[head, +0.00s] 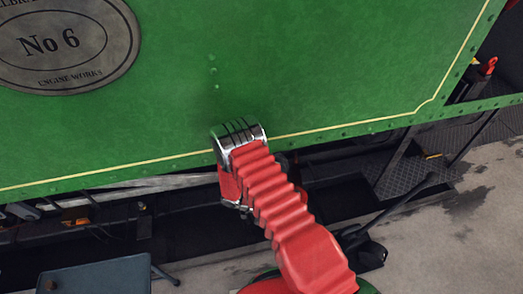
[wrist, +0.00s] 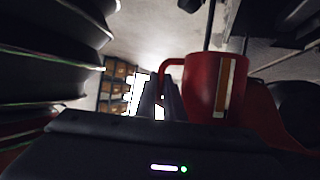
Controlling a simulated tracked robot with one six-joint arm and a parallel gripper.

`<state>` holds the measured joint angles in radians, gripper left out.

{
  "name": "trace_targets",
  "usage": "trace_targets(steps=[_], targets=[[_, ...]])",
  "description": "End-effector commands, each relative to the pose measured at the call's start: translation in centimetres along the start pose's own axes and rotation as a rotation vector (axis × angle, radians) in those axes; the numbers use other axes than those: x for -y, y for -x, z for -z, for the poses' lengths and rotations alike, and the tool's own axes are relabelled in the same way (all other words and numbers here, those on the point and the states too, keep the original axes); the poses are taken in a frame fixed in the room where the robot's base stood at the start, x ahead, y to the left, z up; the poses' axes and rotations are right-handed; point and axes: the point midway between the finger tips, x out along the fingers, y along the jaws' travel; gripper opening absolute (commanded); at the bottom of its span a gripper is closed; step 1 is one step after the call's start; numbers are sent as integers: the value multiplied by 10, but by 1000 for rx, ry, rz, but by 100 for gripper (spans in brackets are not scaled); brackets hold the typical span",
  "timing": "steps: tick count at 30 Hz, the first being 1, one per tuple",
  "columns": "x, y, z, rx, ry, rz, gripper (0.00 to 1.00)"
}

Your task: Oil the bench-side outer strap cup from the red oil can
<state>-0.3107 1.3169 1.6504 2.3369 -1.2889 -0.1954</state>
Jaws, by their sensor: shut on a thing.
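The red oil can (wrist: 200,88) is close in front of me in the wrist view, with a pale and brown upright strip on its side. My gripper (wrist: 160,95) is shut on the can's handle, to the left of its body. In the head view my red arm reaches to the lower edge of the green side panel. My gripper is hidden there behind the arm's end, and I cannot tell whether the red patch below it is the can. The bench-side outer strap cup cannot be made out in either view.
The green side panel (head: 330,70) carries an oval No 6 plate (head: 50,44). Dark rods and running gear lie beneath it. A chequered step (head: 412,178) is at right. A blue-grey surface (head: 95,278) stands at lower left. Shelves with boxes (wrist: 118,75) are in the background.

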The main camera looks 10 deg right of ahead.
Motion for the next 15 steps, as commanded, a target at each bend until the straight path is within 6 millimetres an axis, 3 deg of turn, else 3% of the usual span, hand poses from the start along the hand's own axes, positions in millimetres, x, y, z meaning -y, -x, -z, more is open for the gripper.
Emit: trace_targets(steps=[15], targets=[[1, 13, -6, 0, -3, 2, 0]])
